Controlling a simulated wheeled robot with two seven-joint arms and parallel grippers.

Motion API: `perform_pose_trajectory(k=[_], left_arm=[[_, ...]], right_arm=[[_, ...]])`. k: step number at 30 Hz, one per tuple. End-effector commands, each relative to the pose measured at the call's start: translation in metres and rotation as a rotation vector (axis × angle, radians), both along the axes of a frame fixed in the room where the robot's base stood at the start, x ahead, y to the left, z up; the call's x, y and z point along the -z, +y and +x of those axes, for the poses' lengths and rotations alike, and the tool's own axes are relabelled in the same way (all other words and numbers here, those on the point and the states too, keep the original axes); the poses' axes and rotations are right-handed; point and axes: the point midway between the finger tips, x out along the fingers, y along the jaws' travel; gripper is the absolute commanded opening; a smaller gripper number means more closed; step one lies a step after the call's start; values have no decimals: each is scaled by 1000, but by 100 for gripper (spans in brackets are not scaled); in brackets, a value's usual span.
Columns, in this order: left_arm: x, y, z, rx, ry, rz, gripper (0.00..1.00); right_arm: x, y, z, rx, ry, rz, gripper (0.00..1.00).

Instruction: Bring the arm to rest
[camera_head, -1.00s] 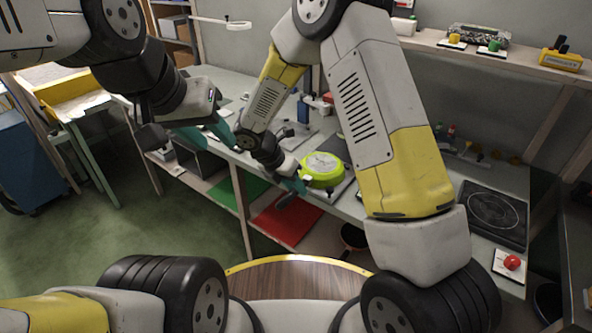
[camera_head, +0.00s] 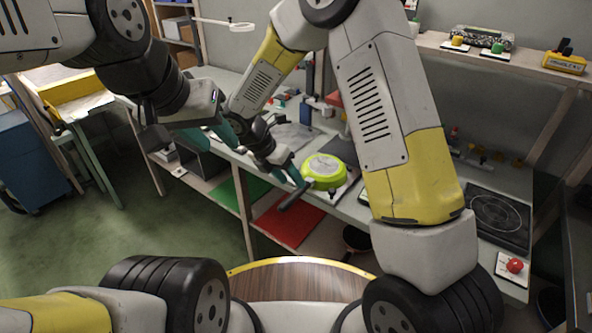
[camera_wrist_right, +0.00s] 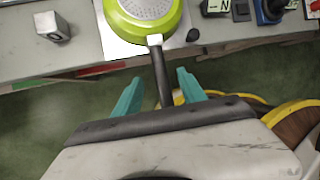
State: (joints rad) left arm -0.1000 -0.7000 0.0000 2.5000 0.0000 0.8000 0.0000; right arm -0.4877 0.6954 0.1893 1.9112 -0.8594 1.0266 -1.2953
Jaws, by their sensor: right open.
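A lime-green pan (camera_head: 324,172) sits at the front edge of the workbench, its dark handle (camera_head: 296,195) sticking out over the edge. In the right wrist view the pan (camera_wrist_right: 143,12) is at the top, partly cut off, and its handle (camera_wrist_right: 160,75) points down toward my gripper. My right gripper (camera_head: 285,172) is beside the handle in the head view. In the right wrist view its teal fingers (camera_wrist_right: 158,80) are apart, one on each side of the handle, with gaps visible. My left gripper (camera_head: 222,133) hangs at the left near the bench's front edge; its opening is unclear.
A dark hotplate (camera_head: 495,215) and a red button (camera_head: 515,265) are on the right of the bench. A red panel (camera_head: 288,220) and a green panel (camera_head: 238,186) lie on the lower shelf. A blue cabinet (camera_head: 30,150) stands at the left. The green floor is clear.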

Motion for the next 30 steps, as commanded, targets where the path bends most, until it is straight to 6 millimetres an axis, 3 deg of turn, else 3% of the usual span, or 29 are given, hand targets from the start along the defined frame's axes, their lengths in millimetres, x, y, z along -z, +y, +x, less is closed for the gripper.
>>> perform_pose_trajectory(k=[6,11,15,21,30], left_arm=[[0,0,0,0,0,0,38],[0,0,0,0,0,0,38],[0,0,0,0,0,0,38],[0,0,0,0,0,0,38],[0,0,0,0,0,0,38]], right_arm=[[-23,5,-3,24,-11,10,49],[-60,-21,-9,226,-89,92,49],[-108,-59,-27,554,-205,230,49],[-164,-107,-66,1054,-353,448,49],[-220,-154,-136,1806,-494,817,49]])
